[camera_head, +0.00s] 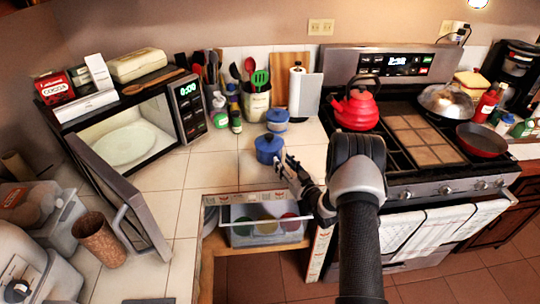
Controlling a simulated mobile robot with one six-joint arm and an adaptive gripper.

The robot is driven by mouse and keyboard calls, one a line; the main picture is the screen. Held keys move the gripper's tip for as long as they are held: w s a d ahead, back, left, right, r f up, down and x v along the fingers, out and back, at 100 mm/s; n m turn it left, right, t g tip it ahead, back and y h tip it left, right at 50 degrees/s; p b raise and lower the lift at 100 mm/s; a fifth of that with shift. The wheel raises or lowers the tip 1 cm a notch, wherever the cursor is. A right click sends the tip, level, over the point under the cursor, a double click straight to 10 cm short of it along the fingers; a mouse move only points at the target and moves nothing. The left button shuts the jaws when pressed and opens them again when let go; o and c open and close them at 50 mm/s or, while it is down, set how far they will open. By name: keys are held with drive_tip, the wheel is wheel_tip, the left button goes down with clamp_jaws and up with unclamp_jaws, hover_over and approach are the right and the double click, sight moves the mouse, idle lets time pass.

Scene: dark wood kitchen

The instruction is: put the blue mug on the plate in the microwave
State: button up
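The blue mug (267,149) stands on the tiled counter, left of the stove. My gripper (287,166) is just to the right and near side of the mug, with its tip close to the mug's side. I cannot tell whether it touches the mug or whether its fingers are apart. The microwave (187,106) is at the left with its door (118,194) swung wide open toward the front. The pale round plate (124,145) lies inside on the microwave floor, and nothing is on it.
A blue lidded pot (277,119) stands right behind the mug. A utensil crock (256,104) and bottles stand farther back. A cork-coloured cup (100,240) is near the microwave door. An open drawer (266,226) lies below the counter. Counter between microwave and mug is clear.

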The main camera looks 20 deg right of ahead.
sight(271, 153)
drive_tip(key=shift+w+a, duration=0.15)
drive_tip(key=shift+w, duration=0.6)
drive_tip(key=shift+w+a, duration=0.1)
drive_tip(key=shift+w, duration=0.6)
drive_tip(key=shift+c, duration=0.4)
clamp_jaws()
